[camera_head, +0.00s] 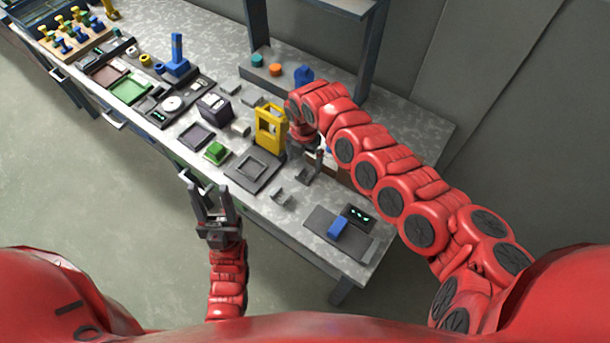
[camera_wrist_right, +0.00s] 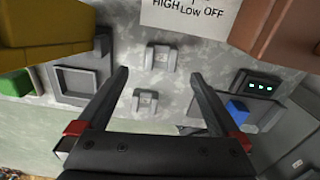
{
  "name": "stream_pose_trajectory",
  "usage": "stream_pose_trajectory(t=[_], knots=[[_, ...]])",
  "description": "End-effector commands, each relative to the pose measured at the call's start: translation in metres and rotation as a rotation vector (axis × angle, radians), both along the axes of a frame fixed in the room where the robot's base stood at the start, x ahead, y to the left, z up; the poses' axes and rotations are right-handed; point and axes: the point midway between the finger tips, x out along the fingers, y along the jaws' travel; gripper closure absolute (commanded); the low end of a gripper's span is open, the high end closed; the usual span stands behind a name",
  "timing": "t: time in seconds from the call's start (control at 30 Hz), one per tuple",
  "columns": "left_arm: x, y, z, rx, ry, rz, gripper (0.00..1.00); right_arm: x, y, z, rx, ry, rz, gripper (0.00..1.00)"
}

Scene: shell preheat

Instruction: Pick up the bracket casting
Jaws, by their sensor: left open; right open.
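Two small grey U-shaped brackets lie on the bench; I cannot tell which is the bracket casting. One grey bracket (camera_head: 281,198) lies right of the square grey tray (camera_head: 238,174) and shows in the right wrist view (camera_wrist_right: 145,102). The other grey bracket (camera_wrist_right: 160,57) lies farther back, partly hidden by my right gripper in the head view. My right gripper (camera_head: 308,163) is open and empty above the bench; in the right wrist view its fingers (camera_wrist_right: 160,75) are spread with the brackets between them. My left gripper (camera_head: 210,190) is open and empty off the bench's front edge.
A tall yellow block (camera_head: 269,128) stands close left of my right gripper. A panel with a blue block (camera_head: 338,227) and a green-lit display (camera_head: 357,214) lies to the right. A sign (camera_wrist_right: 188,14) reads HIGH, LOW, OFF. A green block (camera_head: 216,152) lies left.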

Motion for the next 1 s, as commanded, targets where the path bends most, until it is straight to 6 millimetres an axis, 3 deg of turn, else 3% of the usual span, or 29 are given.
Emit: stream_pose_trajectory(t=[0.27,0.6,0.93,1.0], knots=[[0.000,0.000,0.011,0.000,0.001,0.000,0.50,-0.001,0.001,-0.017,0.000,0.004,0.000,0.00],[0.000,0.000,0.020,0.000,0.001,0.000,0.50,0.000,-0.001,-0.058,-0.003,0.003,0.001,0.00],[0.000,0.000,0.021,0.000,0.000,0.000,0.50,0.001,-0.002,-0.063,-0.002,0.001,0.000,0.00],[0.000,0.000,0.021,0.000,0.001,0.000,0.50,0.001,-0.002,-0.063,-0.002,0.001,-0.001,0.13]])
